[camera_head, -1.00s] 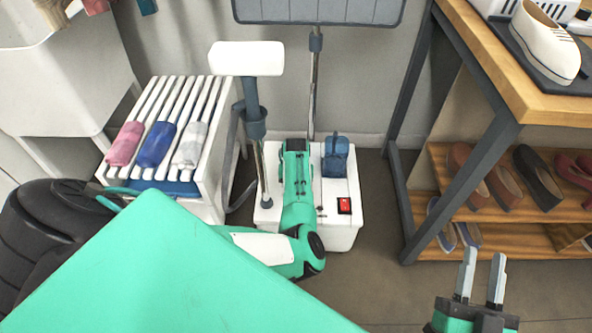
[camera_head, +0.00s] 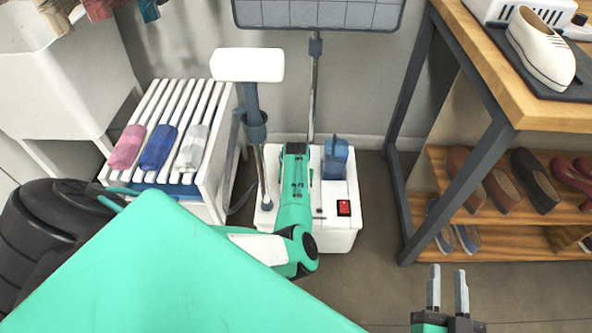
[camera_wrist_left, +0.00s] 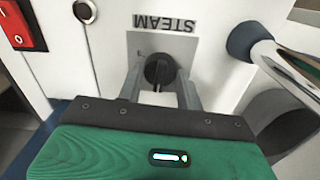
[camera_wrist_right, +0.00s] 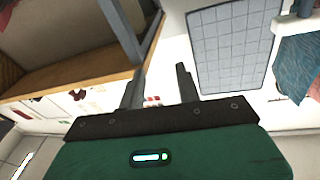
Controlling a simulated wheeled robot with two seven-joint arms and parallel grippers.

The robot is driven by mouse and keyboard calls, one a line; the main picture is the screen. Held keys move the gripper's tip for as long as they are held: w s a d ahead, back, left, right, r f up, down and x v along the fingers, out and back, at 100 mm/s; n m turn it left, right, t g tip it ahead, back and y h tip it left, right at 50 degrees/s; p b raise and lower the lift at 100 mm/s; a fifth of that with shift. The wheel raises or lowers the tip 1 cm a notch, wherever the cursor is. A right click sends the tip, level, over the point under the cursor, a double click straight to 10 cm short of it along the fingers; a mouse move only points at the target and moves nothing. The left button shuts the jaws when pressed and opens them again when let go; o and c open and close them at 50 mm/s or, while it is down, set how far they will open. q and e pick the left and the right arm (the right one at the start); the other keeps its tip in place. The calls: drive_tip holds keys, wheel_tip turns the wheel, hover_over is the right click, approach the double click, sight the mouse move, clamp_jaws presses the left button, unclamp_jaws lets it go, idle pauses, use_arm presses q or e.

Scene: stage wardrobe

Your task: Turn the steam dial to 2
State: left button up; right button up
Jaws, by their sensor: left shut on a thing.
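The steam dial (camera_wrist_left: 159,70) is a round dark knob on a grey plate under the word STEAM, which appears upside down in the left wrist view. My left gripper (camera_wrist_left: 160,90) is shut on the dial, one finger on each side. Its number marks are mostly hidden or too small to read. In the head view my left arm covers the dial and the middle of the white steamer base (camera_head: 340,228). My right gripper (camera_head: 447,290) is open and empty at the lower right, over the floor; it also shows in the right wrist view (camera_wrist_right: 158,88).
A red switch (camera_head: 344,208) and a blue water tank (camera_head: 335,158) sit on the base. Steamer poles (camera_head: 312,95) rise behind. A white rack (camera_head: 215,170) with rolled cloths stands left. A wooden table (camera_head: 520,105) and shoe shelf (camera_head: 480,207) stand right.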

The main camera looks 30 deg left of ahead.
use_arm(q)
drive_tip(key=shift+r+m+p, duration=0.15)
drive_tip(key=shift+m+p, duration=0.55)
drive_tip(key=shift+p, duration=0.2)
use_arm(e)
drive_tip(key=s+a+f+g, duration=0.1)
drive_tip(key=s+f+g, duration=0.35)
drive_tip(key=f, duration=0.25)
use_arm(q)
drive_tip(key=m+p, duration=0.3)
drive_tip(key=shift+p, duration=0.35)
drive_tip(key=m+p, duration=0.2)
drive_tip(key=m, duration=0.3)
drive_tip(key=shift+p, duration=0.4)
drive_tip(key=shift+m, duration=0.7)
use_arm(e)
drive_tip(key=s+d+g+h, duration=0.2)
drive_tip(key=d+g+h, duration=0.1)
drive_tip(key=d, duration=0.3)
drive_tip(key=s+d+g+h, duration=0.3)
drive_tip(key=d+g, duration=0.3)
use_arm(q)
drive_tip(key=shift+f, duration=0.2)
use_arm(e)
drive_tip(key=shift+f+g, duration=0.15)
drive_tip(key=shift+g, duration=0.1)
use_arm(q)
drive_tip(key=o, duration=1)
